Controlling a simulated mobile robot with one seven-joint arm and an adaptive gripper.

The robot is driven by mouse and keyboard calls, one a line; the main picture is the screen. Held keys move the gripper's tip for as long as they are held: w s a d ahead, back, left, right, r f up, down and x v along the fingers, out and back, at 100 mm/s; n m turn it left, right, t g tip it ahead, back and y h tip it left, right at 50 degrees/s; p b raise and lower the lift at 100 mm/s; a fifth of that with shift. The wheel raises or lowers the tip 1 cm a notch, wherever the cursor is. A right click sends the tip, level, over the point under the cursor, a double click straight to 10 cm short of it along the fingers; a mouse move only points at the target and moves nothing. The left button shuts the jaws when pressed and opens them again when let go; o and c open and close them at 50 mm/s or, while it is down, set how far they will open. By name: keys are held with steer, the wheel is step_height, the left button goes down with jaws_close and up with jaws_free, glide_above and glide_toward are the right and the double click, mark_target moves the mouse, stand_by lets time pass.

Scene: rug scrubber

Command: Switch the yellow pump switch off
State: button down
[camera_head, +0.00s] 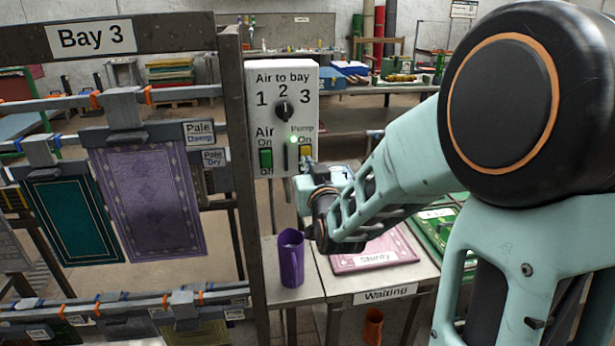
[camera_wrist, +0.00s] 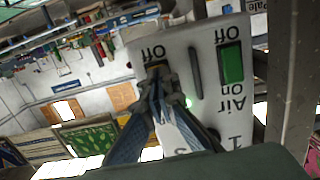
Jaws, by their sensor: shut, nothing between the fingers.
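A white control box (camera_head: 283,100) is mounted on the post beside the rack. Its yellow pump switch (camera_head: 306,152) shows below the "Pump" and "On" labels; my wrist hides its lower part. In the wrist view the box is upside down. My gripper (camera_wrist: 160,85) is shut and empty, with its fingertips over the yellow switch (camera_wrist: 156,67) near its "Off" label. The fingers cover most of the switch, so its position and exact contact are unclear. A green lamp (camera_head: 293,140) is lit beside the switch.
A green air switch (camera_head: 266,159) is left of the pump switch, and a black dial (camera_head: 283,111) is above. A purple jug (camera_head: 291,258) and a pink rug (camera_head: 373,250) labelled "Sturdy" rest on tables below. Hanging rugs (camera_head: 149,200) fill the left.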

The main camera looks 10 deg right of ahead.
steer(key=shift+w+f+t+b, duration=0.15)
steer(key=shift+t+b, duration=0.4)
steer(key=shift+b, duration=1.55)
steer(key=shift+w+f+t+b, duration=0.1)
steer(key=shift+f+t+b, duration=0.3)
steer(key=shift+b, duration=1.7)
steer(key=shift+r+p, duration=0.3)
steer(key=shift+r, duration=0.25)
steer(key=shift+f, duration=0.15)
